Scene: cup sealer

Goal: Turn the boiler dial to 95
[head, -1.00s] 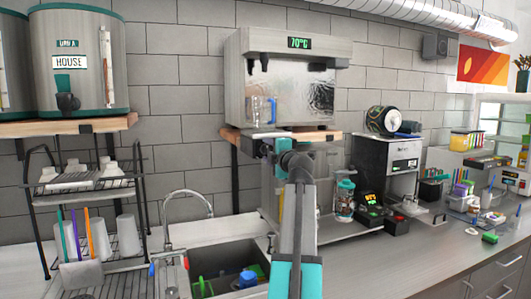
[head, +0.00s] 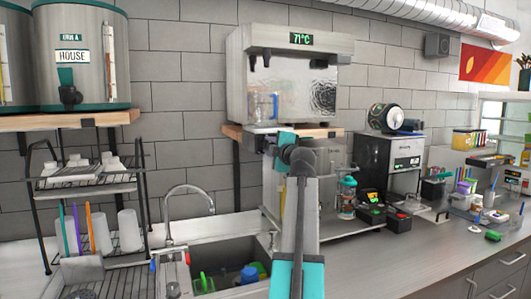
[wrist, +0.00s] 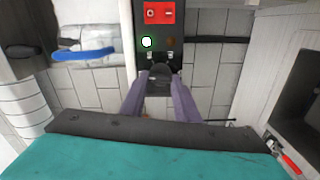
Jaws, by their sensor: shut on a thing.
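The steel boiler (head: 283,75) stands on a wooden shelf, and its green display (head: 301,38) reads 71°C. In the wrist view a black control panel (wrist: 147,28) carries a red switch (wrist: 159,13), a lit round light (wrist: 147,42) and a dim one beside it. The dark dial (wrist: 160,75) sits at the panel's lower end, between my fingertips. My gripper (wrist: 160,84) is shut on the dial. In the head view my arm reaches up to below the boiler, and the dial and fingertips cannot be made out.
A clear jug with a blue handle (head: 275,104) stands under the boiler's taps; the blue handle also shows in the wrist view (wrist: 85,55). The wooden shelf edge (head: 232,131) is close to my arm. A sink (head: 222,255) and a sealing machine (head: 392,155) are below.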

